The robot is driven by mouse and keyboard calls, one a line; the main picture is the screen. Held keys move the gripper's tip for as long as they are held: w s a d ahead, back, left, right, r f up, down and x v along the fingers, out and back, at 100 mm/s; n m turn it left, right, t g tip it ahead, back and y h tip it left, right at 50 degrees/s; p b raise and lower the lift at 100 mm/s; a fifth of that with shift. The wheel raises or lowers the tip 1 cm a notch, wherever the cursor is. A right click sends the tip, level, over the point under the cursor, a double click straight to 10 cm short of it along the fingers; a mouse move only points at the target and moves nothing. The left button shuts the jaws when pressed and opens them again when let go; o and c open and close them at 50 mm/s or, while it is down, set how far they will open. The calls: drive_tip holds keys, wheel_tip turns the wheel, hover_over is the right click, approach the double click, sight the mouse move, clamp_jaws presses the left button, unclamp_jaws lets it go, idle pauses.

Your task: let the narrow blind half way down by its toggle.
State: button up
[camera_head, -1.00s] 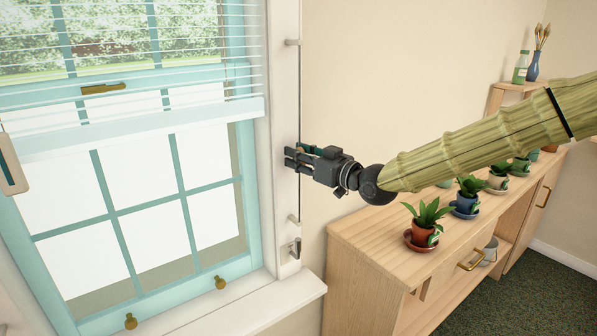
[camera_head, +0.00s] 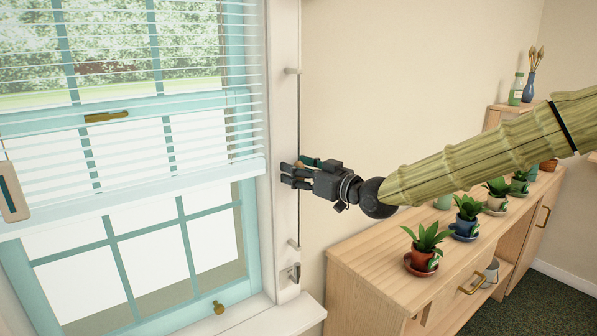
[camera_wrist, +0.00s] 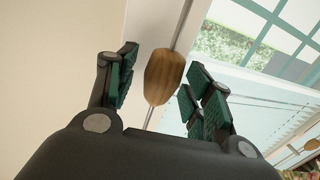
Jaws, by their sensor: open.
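The white slatted blind (camera_head: 120,196) hangs partly down over the pale-blue window in the head view. Its bottom rail is below the window's middle bar, with bare panes beneath. A thin cord (camera_head: 299,110) runs upright along the white frame at the window's right. The wooden toggle (camera_wrist: 164,77) is on this cord and shows large in the wrist view. My gripper (camera_head: 291,174) is at the cord. In the wrist view my gripper (camera_wrist: 164,70) is open, with a green-padded finger on each side of the toggle and gaps visible. In the head view the fingers mostly hide the toggle.
A wooden cabinet (camera_head: 366,251) with several potted plants (camera_head: 425,243) stands right, below my arm. Cord guides (camera_head: 292,71) and a metal cleat (camera_head: 294,272) are on the frame. A pale tag (camera_head: 12,192) hangs at the left. The wall beside the window is bare.

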drive_tip(key=v, duration=1.2)
drive_tip(key=s+f+m+g+h+p, duration=0.15)
drive_tip(key=s+f, duration=0.25)
drive_tip(key=f, duration=0.8)
drive_tip(key=s+d+f+m+g+h, duration=0.1)
drive_tip(key=s+f+m+g+h, duration=0.15)
drive_tip(key=f, duration=0.95)
drive_tip(key=s+f+m+g+h+p, duration=0.15)
drive_tip(key=s+f, duration=0.25)
drive_tip(key=f, duration=0.8)
drive_tip(key=s+d+f+m+g+h+p, duration=0.1)
drive_tip(key=s+d+f+m+g+h, duration=0.25)
drive_tip(key=s+f, duration=1)
drive_tip(key=s+d+f+g+h+p, duration=0.1)
drive_tip(key=s+d+f+h, duration=0.1)
drive_tip(key=s, duration=0.7)
drive_tip(key=s+d+f+g+h+p, duration=0.1)
drive_tip(key=s+d+f, duration=0.4)
drive_tip(key=s, duration=0.5)
drive_tip(key=shift+s+d+m+g+h, duration=0.25)
drive_tip(key=shift+d+m+g+h, duration=0.25)
drive_tip(key=shift+d, duration=0.65)
